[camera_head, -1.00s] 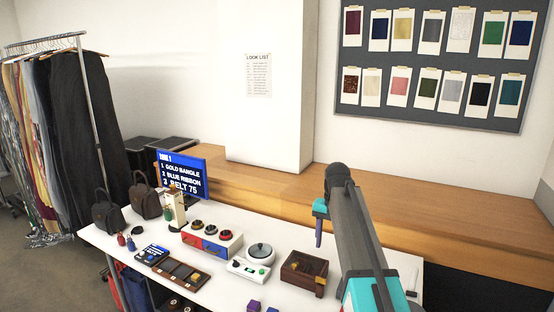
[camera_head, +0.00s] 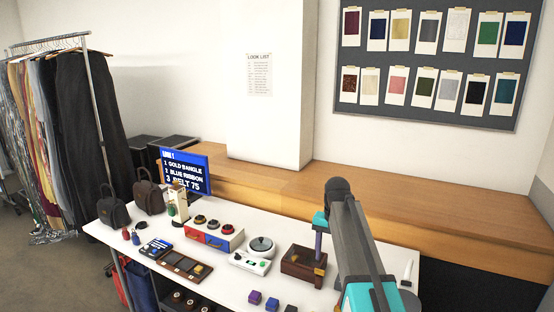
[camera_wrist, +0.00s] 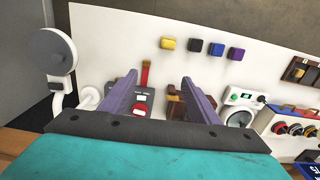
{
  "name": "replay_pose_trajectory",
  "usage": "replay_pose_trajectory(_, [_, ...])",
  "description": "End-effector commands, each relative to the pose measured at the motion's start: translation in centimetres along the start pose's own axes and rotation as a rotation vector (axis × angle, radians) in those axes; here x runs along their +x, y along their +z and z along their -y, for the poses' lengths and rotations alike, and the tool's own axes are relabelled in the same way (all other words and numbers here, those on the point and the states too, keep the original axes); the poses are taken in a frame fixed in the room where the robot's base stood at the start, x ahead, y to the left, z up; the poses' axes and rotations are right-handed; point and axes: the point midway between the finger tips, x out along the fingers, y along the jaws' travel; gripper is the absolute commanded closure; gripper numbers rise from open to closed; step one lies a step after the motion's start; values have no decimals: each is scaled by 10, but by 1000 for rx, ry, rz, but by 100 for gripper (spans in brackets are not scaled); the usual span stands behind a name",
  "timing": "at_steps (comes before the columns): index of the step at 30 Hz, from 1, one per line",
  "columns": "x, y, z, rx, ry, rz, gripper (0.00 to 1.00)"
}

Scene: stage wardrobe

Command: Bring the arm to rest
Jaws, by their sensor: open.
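My arm reaches over the right side of the white table (camera_head: 225,283) in the head view. My gripper (camera_wrist: 158,85) shows in the wrist view with its two purple fingers apart and nothing between them in its grip. It points down at the table from above. In the head view only one purple finger (camera_head: 318,243) shows clearly, in front of a brown wooden box (camera_head: 298,262); I cannot tell the gap from there.
Several small cubes (camera_head: 255,297) lie near the front edge. A screen (camera_head: 186,170) stands behind, and a clothes rack (camera_head: 95,110) is at left.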

Motion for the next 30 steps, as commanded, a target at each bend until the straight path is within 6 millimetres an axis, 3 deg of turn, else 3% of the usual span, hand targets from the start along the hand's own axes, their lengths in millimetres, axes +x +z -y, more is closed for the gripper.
replay_pose_trajectory(7, [44, 18, -8, -47, 1, 3, 44])
replay_pose_trajectory(11, [80, 34, -15, -88, 2, 4, 44])
replay_pose_trajectory(21, [174, 88, -37, -218, 1, 3, 44])
replay_pose_trajectory(30, [241, 144, -61, -331, 1, 3, 44])
